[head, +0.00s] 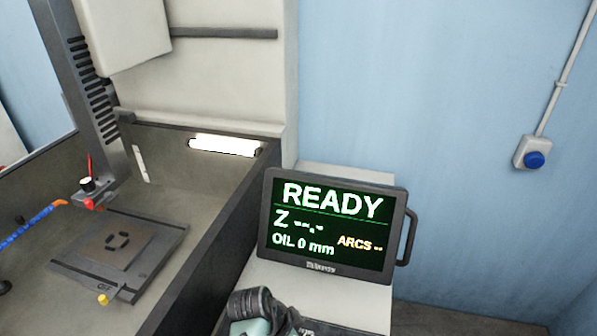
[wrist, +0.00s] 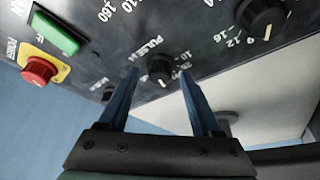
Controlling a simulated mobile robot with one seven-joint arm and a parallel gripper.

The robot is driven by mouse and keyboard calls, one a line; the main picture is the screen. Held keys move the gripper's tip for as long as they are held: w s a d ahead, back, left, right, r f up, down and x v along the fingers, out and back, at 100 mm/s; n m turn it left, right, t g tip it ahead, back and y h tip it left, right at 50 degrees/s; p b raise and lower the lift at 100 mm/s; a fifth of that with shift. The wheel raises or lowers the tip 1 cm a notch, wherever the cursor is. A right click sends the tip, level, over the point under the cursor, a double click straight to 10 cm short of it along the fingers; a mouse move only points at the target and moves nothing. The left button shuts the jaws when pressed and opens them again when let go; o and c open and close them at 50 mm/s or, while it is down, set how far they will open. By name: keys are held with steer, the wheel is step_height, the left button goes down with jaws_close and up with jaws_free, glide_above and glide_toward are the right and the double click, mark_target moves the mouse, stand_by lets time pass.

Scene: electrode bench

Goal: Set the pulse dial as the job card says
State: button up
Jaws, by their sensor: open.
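In the wrist view, the pulse dial (wrist: 160,70) is a small black knob with a light pointer mark, set on a dark panel with white lettering that reads upside down. Numbers sit around it, partly hidden and too blurred to read fully. My gripper (wrist: 159,76) is open, with one blue finger on each side of the dial in the picture. I cannot tell whether the fingers touch it or how far off they are. No job card shows in either view.
A larger black knob (wrist: 262,16) is to the right. A green button (wrist: 55,33) and red stop button (wrist: 40,70) are at left; a small knob (wrist: 108,94) is by the left finger. In the head view, a monitor (head: 331,226) reads READY, beside a tank (head: 200,180).

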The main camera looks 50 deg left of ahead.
steer(key=b+v, duration=0.1)
steer(key=v, duration=1.2)
steer(key=shift+b, duration=0.3)
